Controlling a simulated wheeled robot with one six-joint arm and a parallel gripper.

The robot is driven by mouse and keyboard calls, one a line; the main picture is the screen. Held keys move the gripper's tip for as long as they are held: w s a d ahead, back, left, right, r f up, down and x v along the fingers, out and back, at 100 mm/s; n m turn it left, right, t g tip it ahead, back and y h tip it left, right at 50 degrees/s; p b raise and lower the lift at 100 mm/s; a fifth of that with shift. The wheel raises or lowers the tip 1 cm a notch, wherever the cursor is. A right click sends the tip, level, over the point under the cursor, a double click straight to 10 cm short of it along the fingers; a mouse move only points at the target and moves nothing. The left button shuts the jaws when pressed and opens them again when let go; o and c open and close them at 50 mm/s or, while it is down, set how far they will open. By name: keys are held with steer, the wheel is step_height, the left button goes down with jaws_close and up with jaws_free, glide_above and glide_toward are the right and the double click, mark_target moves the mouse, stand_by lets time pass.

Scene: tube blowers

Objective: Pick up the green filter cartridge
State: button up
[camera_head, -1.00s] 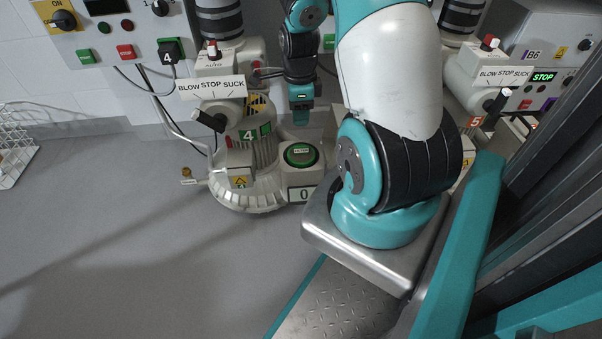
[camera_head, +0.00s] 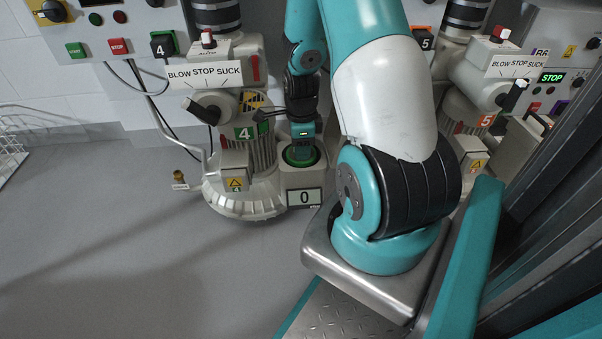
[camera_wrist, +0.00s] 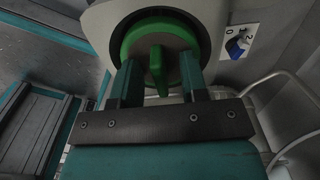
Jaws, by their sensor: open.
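The green filter cartridge (camera_wrist: 158,30) is a round green cap with a raised grip bar (camera_wrist: 158,68), seated in the pale housing of blower 4. In the head view the green rim of the cartridge (camera_head: 290,158) shows at the lower right of blower 4, partly hidden by my gripper (camera_head: 301,150). In the wrist view my gripper (camera_wrist: 157,78) is open, with one finger on each side of the grip bar. Gaps show between the bar and both fingers. I cannot tell how deep the fingertips reach beside the bar.
Blower 4 (camera_head: 240,195) has a lever under a BLOW STOP SUCK plate (camera_head: 204,74) and a display (camera_head: 305,197) reading 0. Blower 5 (camera_head: 470,120) stands to the right. A wire rack (camera_head: 10,140) is at the far left. The floor (camera_head: 110,240) at left is clear.

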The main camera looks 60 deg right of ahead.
steer(key=shift+r, duration=0.1)
steer(key=shift+c, duration=0.4)
jaws_close()
steer(key=shift+r, duration=0.1)
